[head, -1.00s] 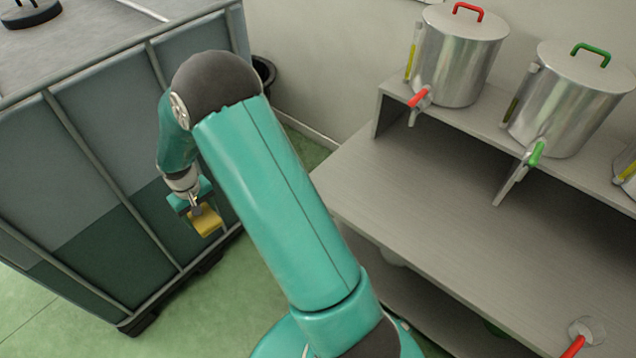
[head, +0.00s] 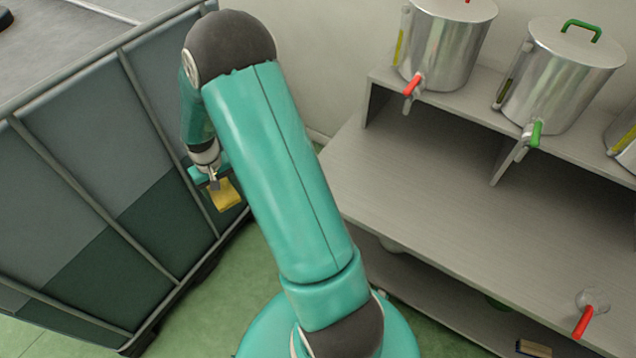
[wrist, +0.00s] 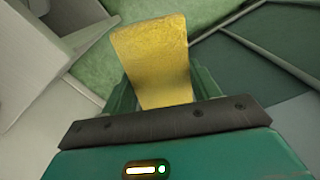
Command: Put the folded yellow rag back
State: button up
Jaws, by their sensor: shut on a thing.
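The folded yellow rag (head: 226,195) hangs from my gripper (head: 213,181), beside the large caged tank and above the green floor. In the wrist view the rag (wrist: 153,60) sticks out between the fingers, and my gripper (wrist: 160,100) is shut on it. The rag touches nothing else that I can see. The fingertips are partly hidden behind the rag and the gripper body.
A caged tank (head: 95,190) stands close on the left.

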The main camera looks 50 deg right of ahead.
jog(key=s+d+m, duration=0.5)
jog(key=s+d, duration=0.6)
jog(key=s, duration=0.3)
jog(key=s+d+m, duration=0.4)
jog(key=s+d, duration=0.8)
jog(key=s, duration=0.2)
jog(key=w+d+f, duration=0.1)
jog(key=w+f, duration=0.2)
jog(key=w, duration=0.1)
jog(key=w+d+f, duration=0.2)
jog(key=w+f, duration=0.1)
jog(key=w, duration=0.1)
jog(key=w+d+f, duration=0.2)
jog(key=w, duration=0.2)
jog(key=shift+w+f, duration=0.25)
jog(key=shift+f, duration=0.15)
jog(key=shift+w+f, duration=0.3)
jog(key=shift+f, duration=0.1)
jog(key=shift+d+f, duration=0.1)
jog(key=shift+f, duration=1.45)
jog(key=shift+f, duration=0.15)
